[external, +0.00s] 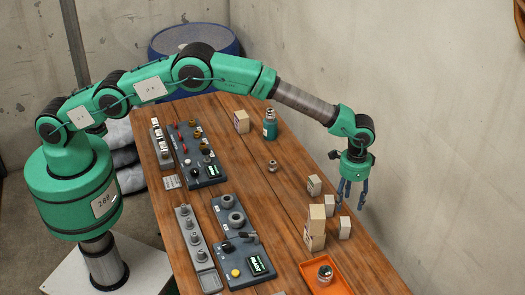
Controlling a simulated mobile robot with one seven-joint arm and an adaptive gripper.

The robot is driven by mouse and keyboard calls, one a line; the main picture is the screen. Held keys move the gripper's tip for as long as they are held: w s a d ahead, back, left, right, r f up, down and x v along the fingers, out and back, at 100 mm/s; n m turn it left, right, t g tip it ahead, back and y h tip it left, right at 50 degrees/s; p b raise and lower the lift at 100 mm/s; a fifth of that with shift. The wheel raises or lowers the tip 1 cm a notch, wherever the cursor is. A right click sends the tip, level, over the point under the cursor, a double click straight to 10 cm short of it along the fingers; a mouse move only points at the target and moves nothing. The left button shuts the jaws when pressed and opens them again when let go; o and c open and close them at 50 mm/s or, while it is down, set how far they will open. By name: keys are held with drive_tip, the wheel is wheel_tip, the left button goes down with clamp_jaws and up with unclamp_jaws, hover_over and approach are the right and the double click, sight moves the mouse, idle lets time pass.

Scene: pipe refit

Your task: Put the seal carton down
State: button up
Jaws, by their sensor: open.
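My gripper (352,198) is open, with its blue fingers pointing down near the right edge of the wooden table (285,205). I see nothing held between the fingers. Several small pale cartons stand near it: one carton (314,187) to its left, one slim carton (329,205) just below and left of the fingers in the picture, and one carton (345,229) nearer the front. The labels are too small to read, so I cannot tell which one is the seal carton.
An orange tray (309,269) holding a small jar (325,275) lies at the front right. Grey control panels (240,242) line the left side. A teal bottle (270,124) and another box (241,121) stand at the back. A metal fitting (272,165) sits mid-table, with bare wood around it.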

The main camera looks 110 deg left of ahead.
drive_tip(key=shift+r, duration=0.1)
drive_tip(key=s+d+r, duration=0.3)
drive_tip(key=r, duration=0.5)
drive_tip(key=s+d+r+m+t, duration=0.1)
drive_tip(key=s+d+r, duration=0.2)
drive_tip(key=r, duration=0.5)
drive_tip(key=s+d+r, duration=0.2)
drive_tip(key=d+r, duration=0.1)
drive_tip(key=r, duration=0.5)
drive_tip(key=s+d+r+m+t, duration=0.1)
drive_tip(key=s+d+r, duration=0.4)
drive_tip(key=s+r, duration=0.3)
drive_tip(key=s+d+r+t, duration=0.1)
drive_tip(key=s+d+r, duration=0.3)
drive_tip(key=s+r, duration=0.35)
drive_tip(key=s+d+r+m+t, duration=0.1)
drive_tip(key=s+d+r, duration=0.15)
drive_tip(key=s, duration=0.75)
drive_tip(key=s+d+r, duration=0.2)
drive_tip(key=s+d, duration=0.2)
drive_tip(key=s, duration=0.7)
drive_tip(key=s+d+f, duration=0.2)
drive_tip(key=s+f, duration=0.1)
drive_tip(key=s, duration=0.7)
drive_tip(key=s+d+f+m+t, duration=0.1)
drive_tip(key=s+d+f, duration=0.1)
drive_tip(key=s, duration=0.8)
drive_tip(key=shift+f+m+t, duration=0.3)
drive_tip(key=shift+f, duration=0.1)
drive_tip(key=shift+d+f, duration=0.1)
